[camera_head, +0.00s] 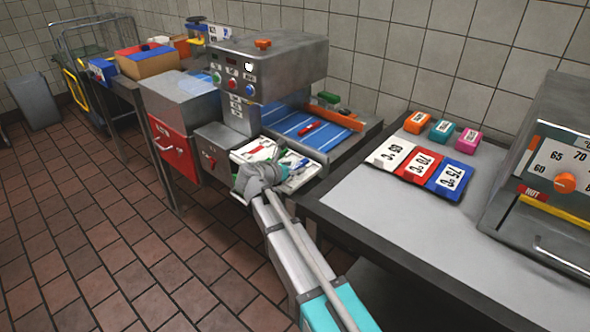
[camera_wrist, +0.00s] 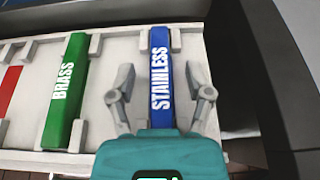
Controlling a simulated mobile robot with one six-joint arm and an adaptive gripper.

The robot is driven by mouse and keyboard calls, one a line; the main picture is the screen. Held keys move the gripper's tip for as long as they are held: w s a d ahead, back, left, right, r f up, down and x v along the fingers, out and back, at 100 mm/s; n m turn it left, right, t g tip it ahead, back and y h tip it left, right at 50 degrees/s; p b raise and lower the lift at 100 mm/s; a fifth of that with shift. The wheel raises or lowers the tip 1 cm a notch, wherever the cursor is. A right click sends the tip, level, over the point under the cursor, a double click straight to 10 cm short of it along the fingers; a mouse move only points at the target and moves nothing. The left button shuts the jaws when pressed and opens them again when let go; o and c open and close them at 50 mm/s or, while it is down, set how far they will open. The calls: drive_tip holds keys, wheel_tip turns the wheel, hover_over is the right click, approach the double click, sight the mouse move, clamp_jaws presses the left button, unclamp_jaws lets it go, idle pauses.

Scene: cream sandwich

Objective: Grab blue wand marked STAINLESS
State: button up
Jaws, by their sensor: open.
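The blue wand (camera_wrist: 160,75) marked STAINLESS lies in its slot near the right end of a white tray (camera_wrist: 115,50). In the wrist view my gripper (camera_wrist: 160,80) is open, with one finger on each side of the wand. Whether the fingers touch it, I cannot tell; a gap shows on both sides. The near end of the wand is hidden behind my gripper's body. A green wand (camera_wrist: 65,90) marked BRASS lies to the left in the same tray. In the head view my gripper (camera_head: 262,170) is over the tray (camera_head: 304,178) and partly hides it.
A red wand (camera_wrist: 8,88) lies at the tray's left edge. A metal machine (camera_head: 265,65) with a blue belt (camera_head: 300,128) stands behind the tray. To the right is a grey table (camera_head: 370,205) with white, red and blue number cards (camera_head: 422,166).

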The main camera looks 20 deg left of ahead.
clamp_jaws()
drive_tip(key=shift+r, duration=0.15)
idle(0.4)
wheel_tip(320, 180, up, 3)
drive_tip(key=p, duration=0.3)
drive_tip(key=shift+f, duration=0.2)
drive_tip(key=s+r+p, duration=0.1)
drive_tip(key=r+p, duration=0.1)
drive_tip(key=s+a+r+p, duration=0.1)
drive_tip(key=s+r+p, duration=0.2)
drive_tip(key=r+p, duration=0.1)
drive_tip(key=shift+s+a+r+p, duration=0.3)
drive_tip(key=shift+s+r, duration=0.05)
drive_tip(key=p+v, duration=0.3)
drive_tip(key=v, duration=0.6)
drive_tip(key=shift+s+r, duration=0.2)
drive_tip(key=shift+s, duration=0.1)
drive_tip(key=shift+p, duration=0.3)
